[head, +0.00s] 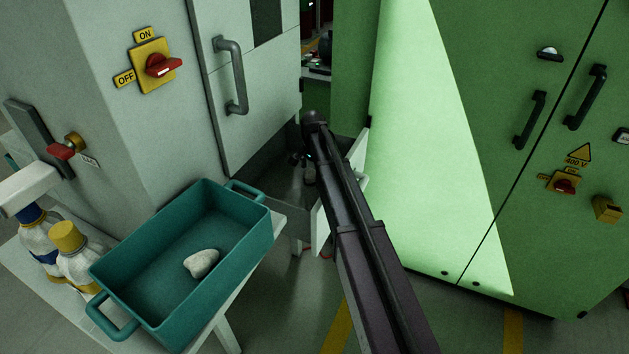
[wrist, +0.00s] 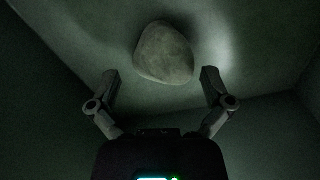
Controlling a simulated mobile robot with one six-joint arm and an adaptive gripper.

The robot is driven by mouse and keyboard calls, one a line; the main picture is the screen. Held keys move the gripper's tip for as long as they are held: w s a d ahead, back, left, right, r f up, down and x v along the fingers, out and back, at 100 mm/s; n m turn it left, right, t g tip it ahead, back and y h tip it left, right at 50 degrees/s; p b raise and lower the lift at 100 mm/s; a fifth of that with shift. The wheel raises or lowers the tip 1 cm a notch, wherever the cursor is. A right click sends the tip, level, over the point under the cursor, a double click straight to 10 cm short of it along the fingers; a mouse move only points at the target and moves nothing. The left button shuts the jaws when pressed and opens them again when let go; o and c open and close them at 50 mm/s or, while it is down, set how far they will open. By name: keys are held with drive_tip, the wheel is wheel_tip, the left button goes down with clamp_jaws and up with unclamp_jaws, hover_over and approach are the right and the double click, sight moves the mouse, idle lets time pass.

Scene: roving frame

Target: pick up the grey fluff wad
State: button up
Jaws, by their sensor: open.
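A rounded grey lump, which looks like the grey fluff wad (wrist: 164,53), lies on a dim grey-green surface in the wrist view. My gripper (wrist: 159,78) is open, its two fingers spread to either side, with the lump just beyond and between the tips. No finger visibly touches it. In the head view my gripper (head: 308,172) is small and dark, low in the shadowed drawer-like space between the cabinets; the lump there is hidden. Another pale, whitish lump (head: 201,263) lies in the teal tray (head: 181,210), apart from my gripper.
Dark walls close in around the lump in the wrist view. A pale panel edge (head: 320,229) stands beside my arm. The green cabinet (head: 430,150) is to the right and a grey cabinet (head: 265,120) to the left. Bottles (head: 78,255) stand left of the tray.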

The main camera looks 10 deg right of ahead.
drive_tip(key=shift+f+b, duration=0.75)
drive_tip(key=shift+f, duration=0.25)
drive_tip(key=c, duration=0.8)
